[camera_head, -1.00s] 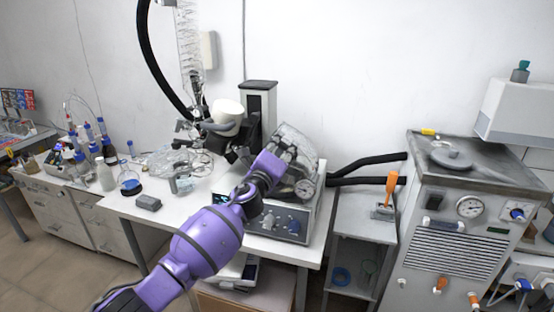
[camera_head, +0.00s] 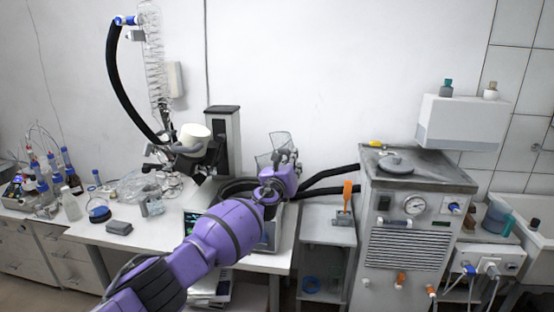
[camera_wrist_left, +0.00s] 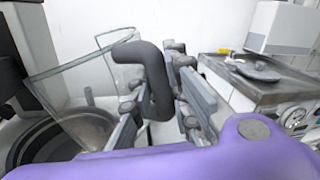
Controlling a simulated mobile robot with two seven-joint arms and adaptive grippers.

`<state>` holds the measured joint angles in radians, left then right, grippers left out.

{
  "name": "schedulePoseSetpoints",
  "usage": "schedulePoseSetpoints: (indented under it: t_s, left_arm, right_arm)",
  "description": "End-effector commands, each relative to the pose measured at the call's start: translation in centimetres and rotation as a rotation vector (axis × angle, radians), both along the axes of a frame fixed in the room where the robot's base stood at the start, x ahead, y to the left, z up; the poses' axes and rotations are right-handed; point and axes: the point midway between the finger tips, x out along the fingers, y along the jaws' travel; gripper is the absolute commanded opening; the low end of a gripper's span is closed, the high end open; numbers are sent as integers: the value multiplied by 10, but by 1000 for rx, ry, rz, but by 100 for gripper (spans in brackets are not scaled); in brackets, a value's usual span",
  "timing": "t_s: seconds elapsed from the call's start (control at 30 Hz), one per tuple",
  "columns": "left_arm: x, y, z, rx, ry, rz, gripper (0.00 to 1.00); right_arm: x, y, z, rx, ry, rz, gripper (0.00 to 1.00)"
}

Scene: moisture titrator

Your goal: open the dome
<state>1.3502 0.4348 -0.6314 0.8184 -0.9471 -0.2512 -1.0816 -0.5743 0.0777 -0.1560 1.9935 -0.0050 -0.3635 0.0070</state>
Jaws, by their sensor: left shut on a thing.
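The clear dome (camera_head: 266,161) stands tilted up at the back right of the titrator (camera_head: 270,238), whose dark round chamber (camera_head: 236,187) is uncovered in front. In the left wrist view the dome's clear wall (camera_wrist_left: 72,88) rises at a slant beside the dark round chamber floor (camera_wrist_left: 45,148). My left gripper (camera_head: 283,158) is at the dome's right side. In the wrist view its fingers (camera_wrist_left: 160,95) are shut on the dark curved handle (camera_wrist_left: 147,62) of the dome. My arm hides part of the titrator's front. My right gripper is not in view.
A black and white column (camera_head: 223,142) stands behind the titrator, and glassware with a black hose (camera_head: 125,95) is to the left. Black hoses (camera_head: 330,183) run right to a chiller (camera_head: 415,212). A small shelf table (camera_head: 325,228) stands between.

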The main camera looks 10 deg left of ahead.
Motion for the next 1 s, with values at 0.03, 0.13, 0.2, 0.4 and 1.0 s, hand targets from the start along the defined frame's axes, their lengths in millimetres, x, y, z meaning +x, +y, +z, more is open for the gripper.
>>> schedulePoseSetpoints:
  t_s: [0.03,0.13,0.2,0.4,1.0]
  left_arm:
    - [-1,-8,-1,33,0,-1,0]
    - [-1,-17,-6,91,-2,0,0]
    - [-1,-23,-10,125,-2,0,0]
    - [-1,-33,-16,186,-4,0,0]
    - [-2,-36,-20,207,-3,1,22]
  right_arm:
    - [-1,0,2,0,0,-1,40]
    - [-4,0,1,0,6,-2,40]
    - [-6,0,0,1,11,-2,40]
    - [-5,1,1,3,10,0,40]
    - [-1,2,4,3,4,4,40]
